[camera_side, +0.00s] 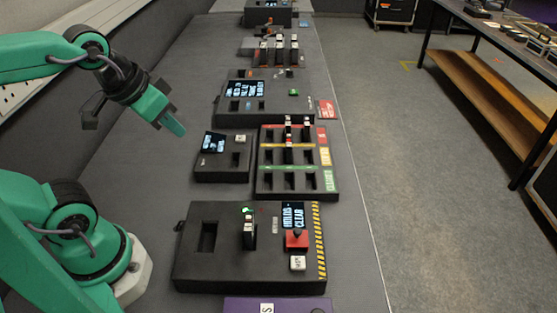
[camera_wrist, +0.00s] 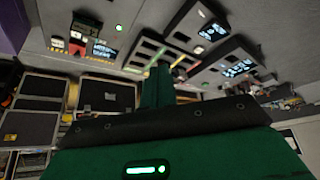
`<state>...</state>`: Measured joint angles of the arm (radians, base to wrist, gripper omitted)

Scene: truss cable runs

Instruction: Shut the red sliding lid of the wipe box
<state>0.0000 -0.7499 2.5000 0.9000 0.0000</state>
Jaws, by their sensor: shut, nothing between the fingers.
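The wipe box seems to be the black box (camera_side: 215,276) with a hazard-striped edge at the front of the bench. A small red block, which looks like the sliding lid (camera_side: 297,239), sits on its right part, below a lit screen. A white key (camera_side: 298,263) shows uncovered just in front of the red block. In the wrist view the red lid (camera_wrist: 76,48) and the white key (camera_wrist: 58,43) show at the upper left. My gripper (camera_side: 178,129) is shut and empty, in the air behind and left of this box. Its green fingers (camera_wrist: 157,85) also show in the wrist view.
A small box with a screen (camera_side: 222,175) and a slotted rack (camera_side: 262,190) stand behind the wipe box. An upright dark module (camera_side: 249,232) stands in the wipe box, left of the lid. A purple box (camera_side: 245,305) lies in front. Bare bench is at left.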

